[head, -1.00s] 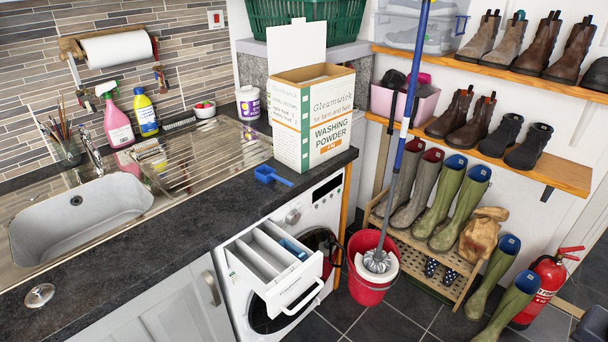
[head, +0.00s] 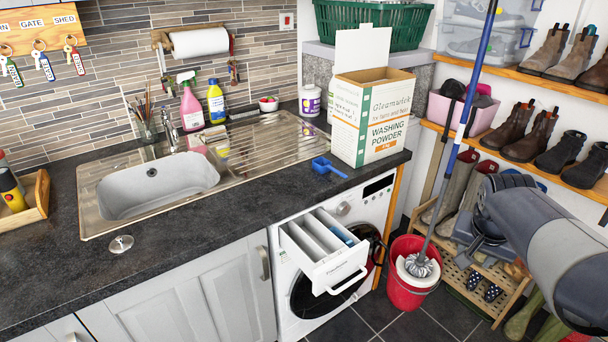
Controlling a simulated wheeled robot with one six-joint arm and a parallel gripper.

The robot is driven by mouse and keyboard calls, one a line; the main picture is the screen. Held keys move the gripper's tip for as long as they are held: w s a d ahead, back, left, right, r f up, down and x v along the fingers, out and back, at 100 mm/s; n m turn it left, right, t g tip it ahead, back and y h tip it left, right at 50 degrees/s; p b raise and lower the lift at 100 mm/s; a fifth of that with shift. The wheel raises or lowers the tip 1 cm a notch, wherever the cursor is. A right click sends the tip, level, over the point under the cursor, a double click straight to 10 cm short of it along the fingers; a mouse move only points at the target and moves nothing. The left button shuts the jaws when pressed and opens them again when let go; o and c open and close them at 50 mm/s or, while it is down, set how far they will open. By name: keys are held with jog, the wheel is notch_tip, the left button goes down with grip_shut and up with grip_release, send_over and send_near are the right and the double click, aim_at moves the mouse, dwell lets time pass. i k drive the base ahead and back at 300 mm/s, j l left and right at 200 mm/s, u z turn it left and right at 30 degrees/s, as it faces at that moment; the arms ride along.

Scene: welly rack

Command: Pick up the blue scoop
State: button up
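The blue scoop (head: 325,167) lies on the dark worktop near its front edge, just left of the open washing powder box (head: 372,118). Its handle points to the right and towards the front. Below it, the washing machine (head: 322,296) has its detergent drawer (head: 326,254) pulled out, with something blue in the right compartment. My grey arm comes in at the right of the head view, in front of the boot rack and well apart from the scoop. My gripper's fingertips cannot be made out.
A blue-handled mop leans in a red bucket (head: 405,292) right of the machine. The sink (head: 150,185) and ribbed drainer lie left of the scoop. Boots fill the shelves (head: 515,82) at right. The worktop in front of the sink is mostly clear, with a plug (head: 121,244).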

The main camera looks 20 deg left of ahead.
aim_at(322, 165)
jog(key=i+u, duration=0.2)
jog(key=u, duration=0.25)
jog(key=i+l+u, duration=0.15)
jog(key=u, duration=0.35)
jog(key=i+l+u, duration=0.1)
jog(key=l+u, duration=0.15)
jog(key=u, duration=0.2)
jog(key=i+l+u, duration=0.1)
jog(key=u, duration=0.4)
jog(key=i+l+u, duration=0.3)
jog(key=l, duration=1)
jog(key=l+u, duration=0.3)
jog(key=l, duration=1)
